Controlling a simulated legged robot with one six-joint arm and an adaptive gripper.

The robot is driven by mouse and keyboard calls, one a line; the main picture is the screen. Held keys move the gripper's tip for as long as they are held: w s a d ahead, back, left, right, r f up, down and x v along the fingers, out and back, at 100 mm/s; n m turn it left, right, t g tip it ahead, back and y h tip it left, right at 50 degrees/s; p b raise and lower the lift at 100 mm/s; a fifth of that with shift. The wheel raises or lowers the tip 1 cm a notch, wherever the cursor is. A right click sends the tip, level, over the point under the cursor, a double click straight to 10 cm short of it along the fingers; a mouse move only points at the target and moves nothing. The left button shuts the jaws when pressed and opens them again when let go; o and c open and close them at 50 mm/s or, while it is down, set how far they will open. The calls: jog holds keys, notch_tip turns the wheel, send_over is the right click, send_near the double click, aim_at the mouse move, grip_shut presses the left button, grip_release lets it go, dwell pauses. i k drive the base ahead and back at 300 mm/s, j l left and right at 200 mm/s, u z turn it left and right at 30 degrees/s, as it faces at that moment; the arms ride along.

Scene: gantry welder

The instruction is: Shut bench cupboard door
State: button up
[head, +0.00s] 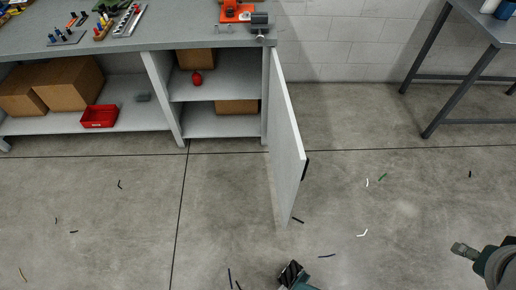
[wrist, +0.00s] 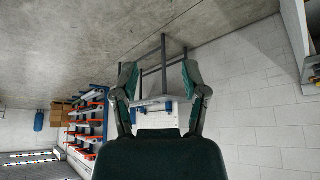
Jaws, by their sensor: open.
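The bench cupboard door (head: 286,135) stands wide open in the head view, swung out from the right side of the cupboard toward me. A dark handle (head: 305,169) is on its right face near the free edge. The open cupboard (head: 218,125) shows shelves with cardboard boxes and a small red object. My gripper shows in the wrist view (wrist: 162,85) with its two fingers spread and nothing between them. Dark green parts of my own body show at the bottom and lower right of the head view. The door is not clearly seen in the wrist view.
The bench top (head: 165,37) holds tools, an orange device (head: 236,11) and a vise. A red bin (head: 99,116) sits on the lower left shelf. A metal table (head: 485,30) stands at upper right. The concrete floor right of the door is open, with small scraps scattered.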

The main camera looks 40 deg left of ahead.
aim_at(289, 162)
jog(key=i+l+u, duration=0.15)
jog(key=u, duration=0.25)
jog(key=i+l+u, duration=0.1)
jog(key=u, duration=0.3)
jog(key=i+l+u, duration=0.1)
jog(key=l+u, duration=0.15)
jog(key=u, duration=0.15)
jog(key=l+u, duration=0.25)
jog(key=u, duration=0.15)
jog(key=i+l+u, duration=0.1)
jog(key=l+u, duration=0.3)
jog(key=l, duration=0.15)
jog(key=l+u, duration=0.45)
jog(key=i+j+z, duration=0.15)
jog(key=i+z, duration=0.2)
